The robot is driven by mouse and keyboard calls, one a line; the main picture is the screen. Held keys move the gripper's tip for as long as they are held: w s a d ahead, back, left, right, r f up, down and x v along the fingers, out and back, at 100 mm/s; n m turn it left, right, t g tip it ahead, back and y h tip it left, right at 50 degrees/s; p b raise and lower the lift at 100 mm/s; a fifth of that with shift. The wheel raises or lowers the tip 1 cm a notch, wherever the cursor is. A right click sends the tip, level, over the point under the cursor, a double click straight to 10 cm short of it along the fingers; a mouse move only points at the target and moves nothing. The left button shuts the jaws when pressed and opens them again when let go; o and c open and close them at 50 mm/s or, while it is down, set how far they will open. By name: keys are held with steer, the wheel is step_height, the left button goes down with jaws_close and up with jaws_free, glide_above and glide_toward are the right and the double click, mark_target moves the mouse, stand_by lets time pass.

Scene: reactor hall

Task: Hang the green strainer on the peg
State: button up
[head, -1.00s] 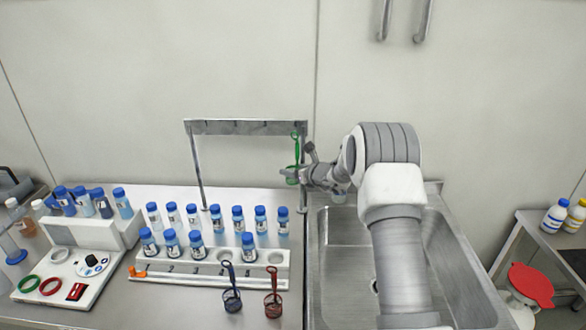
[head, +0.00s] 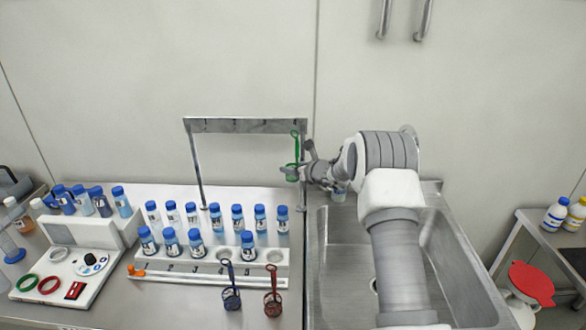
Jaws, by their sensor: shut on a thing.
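The green strainer (head: 295,148) is upright at the right end of the metal rack (head: 240,125), its looped handle top close to the rack's crossbar. My gripper (head: 290,172) is shut on the strainer near its basket, which the fingers partly hide. Small pegs sit along the crossbar; I cannot tell whether the strainer's loop is around a peg or only in front of it.
Several blue-capped bottles (head: 238,218) stand below the rack, some in a white numbered holder (head: 210,262). A sink (head: 345,265) lies under my arm. A white device (head: 65,275) with coloured rings is at left. A side table (head: 555,240) with bottles stands at right.

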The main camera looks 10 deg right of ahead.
steer(key=o, duration=1.4)
steer(key=shift+s, duration=0.1)
steer(key=shift+o, duration=0.2)
steer(key=shift+d+r, duration=0.1)
steer(key=shift+d, duration=0.1)
